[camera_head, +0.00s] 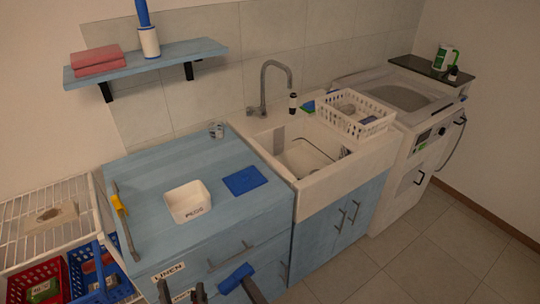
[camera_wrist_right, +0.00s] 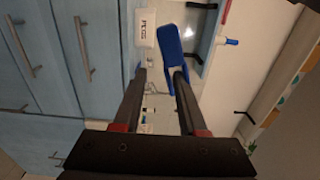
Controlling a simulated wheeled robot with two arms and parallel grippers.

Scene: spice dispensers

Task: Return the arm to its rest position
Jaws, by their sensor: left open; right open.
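My left gripper (camera_head: 181,292) shows at the bottom edge of the head view as two dark fingertips, apart and empty, in front of the drawers. My right gripper (camera_head: 242,286) is to its right, partly cut off. In the right wrist view its two dark fingers (camera_wrist_right: 158,72) stand apart. A blue piece (camera_head: 236,277) overlaps the right gripper's tip in the head view. In the wrist view a blue piece (camera_wrist_right: 170,40) lies beyond the right-hand finger; I cannot tell whether they touch.
On the blue counter stand a white PEGS box (camera_head: 188,203), a blue cloth (camera_head: 245,180) and a small glass (camera_head: 217,130). A wire rack (camera_head: 40,240) stands left. The floor at right is clear.

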